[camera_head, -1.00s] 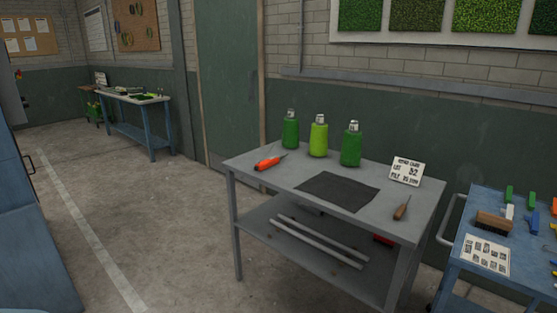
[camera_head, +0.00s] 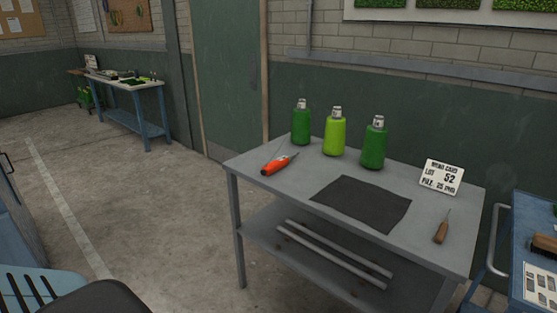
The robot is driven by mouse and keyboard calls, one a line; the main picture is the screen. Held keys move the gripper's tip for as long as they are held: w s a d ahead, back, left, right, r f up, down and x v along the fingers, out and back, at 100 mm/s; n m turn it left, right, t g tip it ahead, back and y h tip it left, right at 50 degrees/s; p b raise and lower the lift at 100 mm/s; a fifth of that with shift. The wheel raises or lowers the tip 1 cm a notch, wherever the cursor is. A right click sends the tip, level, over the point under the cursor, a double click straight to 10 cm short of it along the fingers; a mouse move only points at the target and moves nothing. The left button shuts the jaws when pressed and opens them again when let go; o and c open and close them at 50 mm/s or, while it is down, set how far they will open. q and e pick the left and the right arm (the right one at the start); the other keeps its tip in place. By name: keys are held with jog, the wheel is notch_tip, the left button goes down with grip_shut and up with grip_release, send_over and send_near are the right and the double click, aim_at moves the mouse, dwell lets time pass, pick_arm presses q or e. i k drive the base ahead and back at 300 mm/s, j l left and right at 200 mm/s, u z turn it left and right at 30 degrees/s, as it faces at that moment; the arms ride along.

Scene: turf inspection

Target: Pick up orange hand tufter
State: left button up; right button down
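The orange hand tufter (camera_head: 278,165) lies on the left part of the grey table (camera_head: 262,199), near its left edge. Its orange handle points toward the front left and its thin metal end points to the back right. It lies in front of a dark green bottle and a lime bottle, apart from both. Nothing covers it. Neither of my grippers is in view, so I cannot see whether they are open or shut.
Dark green (camera_head: 301,124), lime (camera_head: 335,134) and green (camera_head: 374,145) bottles stand behind. A dark mat (camera_head: 360,203), a lot sign (camera_head: 441,177) and a wooden-handled tool (camera_head: 441,230) share the tabletop. A blue cart (camera_head: 512,262) stands right.

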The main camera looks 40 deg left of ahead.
aim_at(275, 165)
jog(key=i+j, duration=0.25)
jog(key=j, duration=0.15)
jog(key=i+j, duration=0.25)
jog(key=j, duration=0.2)
jog(key=i+j, duration=0.25)
jog(key=j, duration=0.15)
jog(key=i+j, duration=0.25)
jog(key=j, duration=0.2)
